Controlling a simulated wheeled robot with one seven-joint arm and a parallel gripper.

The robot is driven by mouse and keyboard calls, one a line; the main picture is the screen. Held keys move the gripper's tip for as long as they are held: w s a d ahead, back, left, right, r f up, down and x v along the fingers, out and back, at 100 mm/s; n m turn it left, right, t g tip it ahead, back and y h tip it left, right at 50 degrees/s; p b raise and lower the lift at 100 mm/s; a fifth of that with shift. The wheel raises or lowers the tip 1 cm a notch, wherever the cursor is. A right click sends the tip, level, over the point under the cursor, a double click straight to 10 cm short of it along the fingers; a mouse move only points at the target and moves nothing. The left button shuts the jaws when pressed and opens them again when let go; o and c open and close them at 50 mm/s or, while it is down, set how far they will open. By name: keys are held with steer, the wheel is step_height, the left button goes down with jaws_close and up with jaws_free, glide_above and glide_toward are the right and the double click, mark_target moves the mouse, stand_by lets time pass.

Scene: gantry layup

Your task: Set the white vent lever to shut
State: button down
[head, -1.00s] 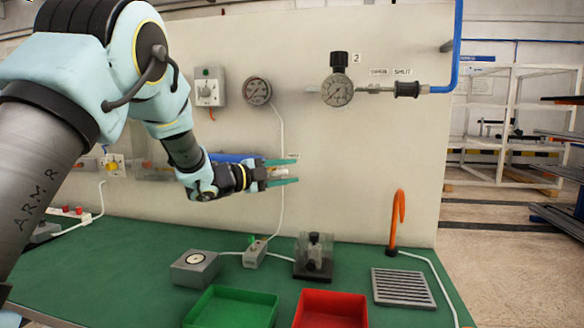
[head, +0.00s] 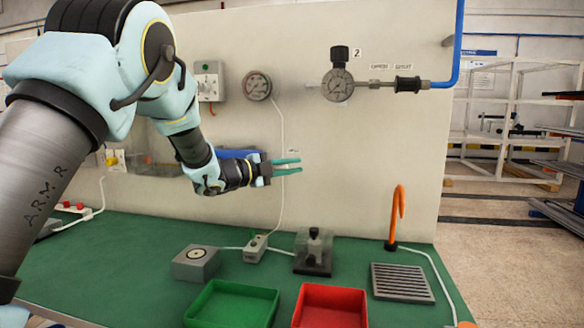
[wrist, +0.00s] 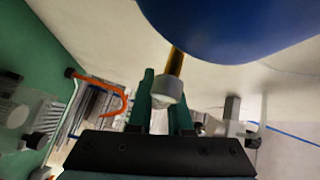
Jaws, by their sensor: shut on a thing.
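The white vent lever (wrist: 168,88) shows in the wrist view as a pale cap on a short brass-coloured stem. The stem runs up to a large blue rounded body (wrist: 235,25). My gripper (wrist: 160,103) has its two green fingers closed around the cap. In the head view my gripper (head: 287,167) is in front of the wall panel, pointing right, its fingers close together. The blue body (head: 238,154) shows just above and behind it there. The lever is hidden by my fingers in that view, and its position marks cannot be read.
A gauge with a black knob (head: 338,85) and a pipe is on the panel at upper right. A round gauge (head: 257,86) is left of it. A green tray (head: 232,288), a red tray (head: 331,292) and an orange hook (head: 398,212) are on the bench below.

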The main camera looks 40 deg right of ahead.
steer(key=shift+f+n+b, duration=0.1)
steer(key=shift+n+b, duration=0.2)
steer(key=shift+b, duration=0.5)
steer(key=shift+h+b, duration=0.4)
steer(key=shift+b, duration=0.1)
steer(key=n+b, duration=0.1)
steer(key=b, duration=0.1)
steer(key=r+n+h+b, duration=0.1)
steer(key=b, duration=0.1)
steer(key=shift+w+a+h, duration=0.2)
steer(key=shift+w+h, duration=0.05)
steer(key=shift+h, duration=0.05)
steer(key=w+a+r+n+t+h+b, duration=0.1)
steer(key=w+r+n+t+h+b, duration=0.1)
steer(key=n+t+b, duration=0.4)
steer(key=w+a+r+n+t+h+b, duration=0.1)
steer(key=w+r+n+t+h+b, duration=0.1)
steer(key=n+t+b, duration=0.5)
steer(key=n+b, duration=0.5)
steer(key=n, duration=0.1)
steer(key=shift+w+a+r+h, duration=0.25)
steer(key=shift+a+h, duration=0.15)
steer(key=c, duration=0.8)
jaws_free()
steer(key=shift+r, duration=0.15)
steer(key=shift+c, duration=0.2)
